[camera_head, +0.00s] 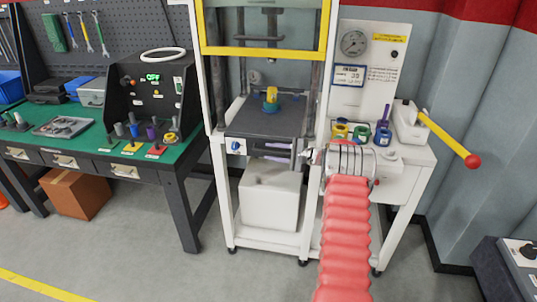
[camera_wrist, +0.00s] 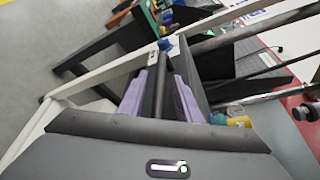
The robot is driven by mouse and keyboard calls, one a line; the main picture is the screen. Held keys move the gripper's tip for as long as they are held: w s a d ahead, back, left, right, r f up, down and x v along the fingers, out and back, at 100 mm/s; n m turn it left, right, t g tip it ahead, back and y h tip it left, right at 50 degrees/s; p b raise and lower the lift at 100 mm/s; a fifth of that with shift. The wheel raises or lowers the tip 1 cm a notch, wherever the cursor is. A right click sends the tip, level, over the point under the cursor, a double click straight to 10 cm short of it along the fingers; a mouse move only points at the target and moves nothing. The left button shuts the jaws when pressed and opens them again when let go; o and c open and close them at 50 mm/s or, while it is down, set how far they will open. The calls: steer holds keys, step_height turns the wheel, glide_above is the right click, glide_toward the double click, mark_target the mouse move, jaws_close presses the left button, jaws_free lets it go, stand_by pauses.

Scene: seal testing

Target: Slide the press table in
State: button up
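The press table (camera_head: 262,122) is a dark flat plate inside the white press frame, with a yellow and blue piece (camera_head: 271,97) standing on it. A dark handle bar (camera_wrist: 161,88) runs along the table's front edge towards a blue fitting (camera_head: 236,146). My gripper (camera_head: 278,151) is at the front right of the table. Its purple fingers lie on either side of the bar, with narrow gaps showing in the wrist view (camera_wrist: 160,82). It looks open around the bar. My wrist hides the table's right front corner.
A green workbench (camera_head: 70,146) with a control box stands at the left. A white side table to the right holds several coloured pots (camera_head: 360,133) and a lever press with a yellow handle (camera_head: 445,137). A white block (camera_head: 270,197) sits below the press table.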

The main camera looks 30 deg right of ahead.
steer(key=v, duration=1.3)
steer(key=shift+s, duration=0.25)
steer(key=shift+d, duration=0.1)
stand_by(1.2)
steer(key=shift+c, duration=0.5)
